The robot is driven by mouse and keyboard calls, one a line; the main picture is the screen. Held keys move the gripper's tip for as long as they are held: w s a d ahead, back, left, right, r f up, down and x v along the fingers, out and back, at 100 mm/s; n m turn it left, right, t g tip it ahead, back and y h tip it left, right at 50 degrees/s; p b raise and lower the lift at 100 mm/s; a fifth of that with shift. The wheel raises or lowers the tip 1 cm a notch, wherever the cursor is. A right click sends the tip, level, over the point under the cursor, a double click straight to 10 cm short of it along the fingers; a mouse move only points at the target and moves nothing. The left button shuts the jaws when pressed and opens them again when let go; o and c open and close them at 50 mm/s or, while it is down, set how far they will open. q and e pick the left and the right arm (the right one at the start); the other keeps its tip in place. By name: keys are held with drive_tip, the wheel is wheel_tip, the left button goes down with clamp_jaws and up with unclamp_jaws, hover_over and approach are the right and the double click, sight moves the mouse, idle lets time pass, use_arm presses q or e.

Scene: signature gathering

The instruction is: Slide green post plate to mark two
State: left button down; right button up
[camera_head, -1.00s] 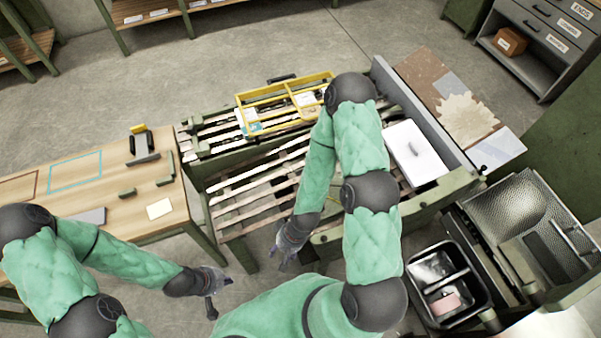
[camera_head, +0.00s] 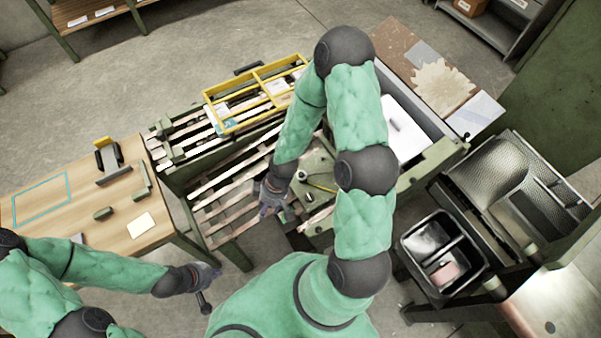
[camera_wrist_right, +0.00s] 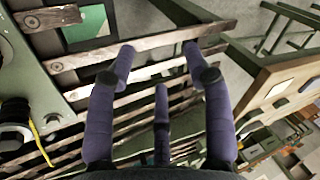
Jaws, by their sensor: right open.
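A green plate with dark round posts and a yellow cable (camera_head: 318,180) shows beside my right forearm in the head view, partly hidden by it. I cannot be sure it is the green post plate. It seems to show at the left edge of the right wrist view (camera_wrist_right: 22,75). My right gripper (camera_head: 270,200) is over the slatted rack, just left of this plate. In the right wrist view my right gripper (camera_wrist_right: 160,50) is open, with spread, empty fingers. My left gripper (camera_head: 207,285) hangs in front of the wooden table, its opening unclear. I cannot make out mark two.
The slatted rack (camera_head: 225,190) carries a yellow divided frame (camera_head: 207,97) at its back. A wooden table (camera_head: 80,215) with small blocks stands left. A white box (camera_head: 405,130) lies right of my right arm. A black two-part bin (camera_head: 408,245) stands at lower right.

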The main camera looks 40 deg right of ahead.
drive_tip(key=w+d+r+n+h+b, duration=0.25)
drive_tip(key=d+r+n, duration=0.25)
drive_tip(key=d+n, duration=0.3)
wheel_tip(320, 180, up, 4)
drive_tip(key=r+n+h, duration=0.1)
drive_tip(key=n, duration=0.2)
hover_over(302, 174)
wheel_tip(302, 174, down, 11)
drive_tip(key=b, duration=0.4)
drive_tip(key=shift+w+f+b, duration=0.1)
drive_tip(key=shift+b, duration=0.3)
drive_tip(key=shift+a, duration=0.1)
clamp_jaws()
